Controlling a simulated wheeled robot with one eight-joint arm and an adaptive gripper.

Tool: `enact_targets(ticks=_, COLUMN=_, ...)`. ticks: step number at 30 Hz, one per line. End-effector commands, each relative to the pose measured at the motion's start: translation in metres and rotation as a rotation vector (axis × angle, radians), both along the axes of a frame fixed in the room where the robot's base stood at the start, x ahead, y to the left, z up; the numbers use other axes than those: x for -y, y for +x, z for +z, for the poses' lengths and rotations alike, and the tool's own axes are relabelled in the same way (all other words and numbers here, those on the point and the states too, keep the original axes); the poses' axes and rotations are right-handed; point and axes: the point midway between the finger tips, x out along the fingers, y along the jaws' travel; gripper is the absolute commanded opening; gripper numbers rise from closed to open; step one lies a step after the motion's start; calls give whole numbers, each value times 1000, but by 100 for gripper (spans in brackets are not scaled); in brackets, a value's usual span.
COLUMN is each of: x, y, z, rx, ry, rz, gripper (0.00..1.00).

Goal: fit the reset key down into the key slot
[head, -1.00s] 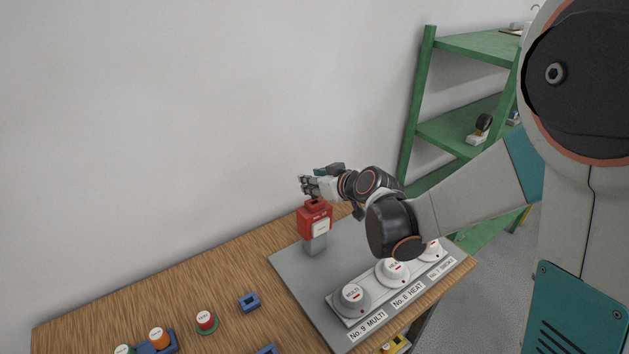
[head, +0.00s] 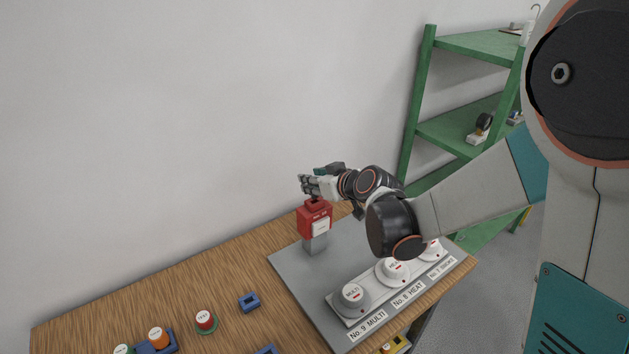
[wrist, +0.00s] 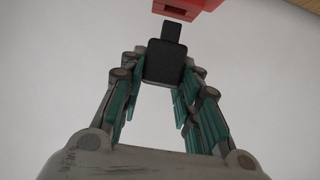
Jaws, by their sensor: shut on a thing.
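A red box (head: 314,220) with a white label stands on a grey post at the back of the grey panel. My gripper (head: 304,186) is just above the red box's top, reaching in from the right. In the wrist view, my gripper (wrist: 165,76) is shut on the reset key (wrist: 166,60), a black block with a narrower tab. The tab points at the red box (wrist: 186,8), which is cut by the top edge. A small gap shows between tab and box. The key slot cannot be made out clearly in either view.
On the wooden table (head: 215,282) lie a blue square part (head: 249,302) and several coloured caps at left. A green shelf (head: 430,120) stands behind right.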

Motion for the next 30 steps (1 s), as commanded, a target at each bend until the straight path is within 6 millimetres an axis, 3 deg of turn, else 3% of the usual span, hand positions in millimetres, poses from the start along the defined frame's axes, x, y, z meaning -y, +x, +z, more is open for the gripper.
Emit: enact_targets(ticks=30, x=0, y=0, z=-19, rx=0, ry=0, rz=0, gripper=14)
